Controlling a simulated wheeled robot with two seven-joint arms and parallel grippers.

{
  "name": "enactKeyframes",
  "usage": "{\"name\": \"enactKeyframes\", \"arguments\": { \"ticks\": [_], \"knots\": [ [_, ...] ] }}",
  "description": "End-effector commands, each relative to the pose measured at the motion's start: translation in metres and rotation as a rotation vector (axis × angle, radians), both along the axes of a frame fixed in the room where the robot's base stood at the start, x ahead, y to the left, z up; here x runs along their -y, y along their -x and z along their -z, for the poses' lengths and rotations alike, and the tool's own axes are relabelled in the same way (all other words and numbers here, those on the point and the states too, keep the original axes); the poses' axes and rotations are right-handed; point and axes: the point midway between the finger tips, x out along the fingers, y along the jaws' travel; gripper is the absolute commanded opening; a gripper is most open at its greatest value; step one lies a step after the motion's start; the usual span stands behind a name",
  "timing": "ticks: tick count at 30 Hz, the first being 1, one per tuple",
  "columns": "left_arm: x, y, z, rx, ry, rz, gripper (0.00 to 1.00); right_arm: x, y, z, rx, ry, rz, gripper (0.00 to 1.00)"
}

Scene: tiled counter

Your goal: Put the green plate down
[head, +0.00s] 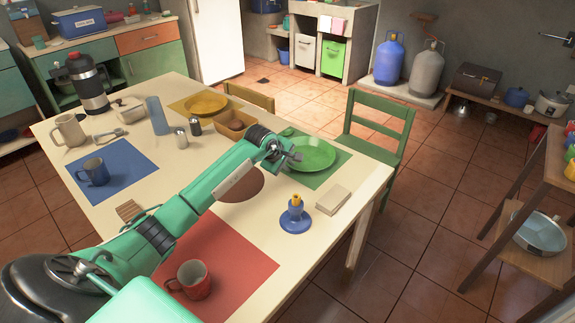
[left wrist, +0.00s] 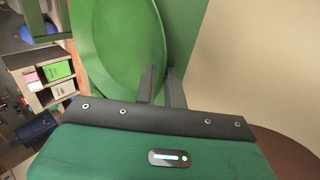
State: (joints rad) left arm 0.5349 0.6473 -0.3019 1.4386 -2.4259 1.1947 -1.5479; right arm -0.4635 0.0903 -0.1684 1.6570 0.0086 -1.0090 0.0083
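The green plate (head: 312,153) is round and looks level over the green placemat (head: 338,172) at the table's far right corner. Whether it touches the mat or hangs just above it, I cannot tell. My left gripper (head: 289,153) is at the plate's left edge. In the left wrist view the plate (left wrist: 112,45) fills the upper middle, and the two dark fingers of the gripper (left wrist: 162,86) stand close together with the plate's rim between them. The fingers hide a small part of the rim. My right gripper is not in view.
A green chair (head: 380,130) stands behind the table's right side.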

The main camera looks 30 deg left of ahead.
Motion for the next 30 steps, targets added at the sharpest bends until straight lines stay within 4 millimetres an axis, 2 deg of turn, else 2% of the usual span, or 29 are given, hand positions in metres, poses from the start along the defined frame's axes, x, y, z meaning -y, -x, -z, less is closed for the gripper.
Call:
{"name": "enactKeyframes", "arguments": {
  "ticks": [3, 14, 20, 30],
  "knots": [
    [0.0, 0.0, 0.0, 0.0, 0.0, 0.0, 0.23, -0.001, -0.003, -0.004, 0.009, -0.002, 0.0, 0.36],
    [-0.002, 0.002, -0.006, 0.0, -0.002, 0.0, 0.23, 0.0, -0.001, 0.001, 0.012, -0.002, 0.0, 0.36],
    [-0.006, 0.022, -0.033, 0.002, -0.006, 0.0, 0.23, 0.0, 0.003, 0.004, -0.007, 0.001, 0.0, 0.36],
    [-0.009, 0.058, -0.083, 0.0, -0.003, 0.0, 0.23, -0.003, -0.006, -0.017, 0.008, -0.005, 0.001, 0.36]
  ]
}}
